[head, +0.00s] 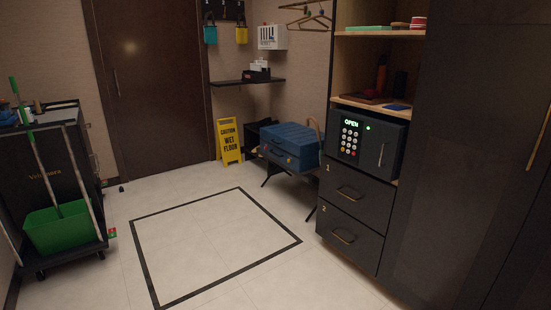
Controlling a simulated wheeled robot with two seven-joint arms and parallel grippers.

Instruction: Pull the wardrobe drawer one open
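The wardrobe (440,150) is a tall dark cabinet on the right side of the head view. Its drawer one (360,197), marked "1", sits just below the safe and looks closed. It has a brass bar handle (350,192). Drawer two (347,238), marked "2", lies directly beneath and also looks closed, with a similar handle (343,236). Neither of my grippers shows in this view, so I cannot see where they are relative to the drawer.
A safe (366,141) reading "OPEN" stands above the drawers. A blue suitcase (291,147) rests on a stand left of the wardrobe. A yellow wet-floor sign (229,141) is behind. A cart with a green bucket (62,229) stands left. The tiled floor between is clear.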

